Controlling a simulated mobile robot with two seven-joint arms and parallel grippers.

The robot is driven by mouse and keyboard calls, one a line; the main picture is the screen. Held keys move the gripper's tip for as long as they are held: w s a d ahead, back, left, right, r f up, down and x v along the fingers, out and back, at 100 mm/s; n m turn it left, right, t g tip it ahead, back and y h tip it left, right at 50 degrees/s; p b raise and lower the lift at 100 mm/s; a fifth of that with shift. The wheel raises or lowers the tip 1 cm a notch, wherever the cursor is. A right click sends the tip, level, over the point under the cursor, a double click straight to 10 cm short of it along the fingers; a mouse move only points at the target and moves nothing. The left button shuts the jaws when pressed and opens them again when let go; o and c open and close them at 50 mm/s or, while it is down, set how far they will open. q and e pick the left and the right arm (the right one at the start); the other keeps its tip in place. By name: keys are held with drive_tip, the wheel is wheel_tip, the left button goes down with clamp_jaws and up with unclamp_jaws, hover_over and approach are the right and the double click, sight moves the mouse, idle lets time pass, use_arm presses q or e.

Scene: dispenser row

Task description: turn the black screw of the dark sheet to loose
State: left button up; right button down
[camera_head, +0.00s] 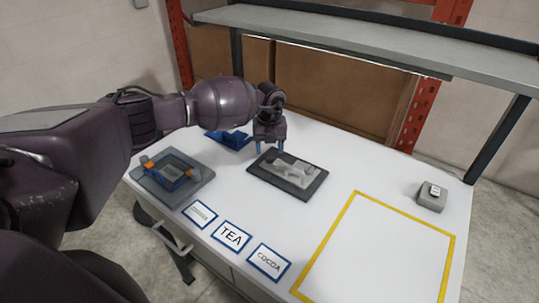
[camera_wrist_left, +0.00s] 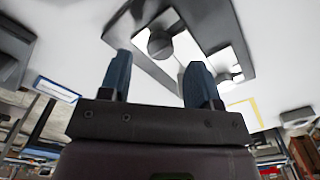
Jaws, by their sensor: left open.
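The dark sheet (camera_head: 255,172) lies flat on the white table, with a lighter grey, uneven middle. In the left wrist view its dark border (camera_wrist_left: 205,20) surrounds bright metal-like parts, and a round dark knob (camera_wrist_left: 160,44), which may be the black screw, shows beyond the fingers. A second small dark round piece (camera_wrist_left: 224,76) shows lower right. I cannot tell how tight any screw is. My left gripper (camera_head: 270,149) points down over the sheet's far left edge, its blue fingers apart; they also show in the left wrist view (camera_wrist_left: 158,80). Nothing is between them. My right gripper is not in view.
A grey tray (camera_head: 143,181) with a blue and orange piece sits at the left. A blue part (camera_head: 228,139) lies behind my arm. Label cards, including TEA (camera_head: 232,237), line the front. A yellow frame (camera_head: 323,244) and a grey box (camera_head: 432,203) are right. A shelf (camera_head: 370,45) overhangs the back.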

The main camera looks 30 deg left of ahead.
sight(270, 157)
use_arm(q)
wheel_tip(270, 157, up, 6)
drive_tip(key=shift+f, duration=0.25)
drive_tip(key=shift+r, duration=0.6)
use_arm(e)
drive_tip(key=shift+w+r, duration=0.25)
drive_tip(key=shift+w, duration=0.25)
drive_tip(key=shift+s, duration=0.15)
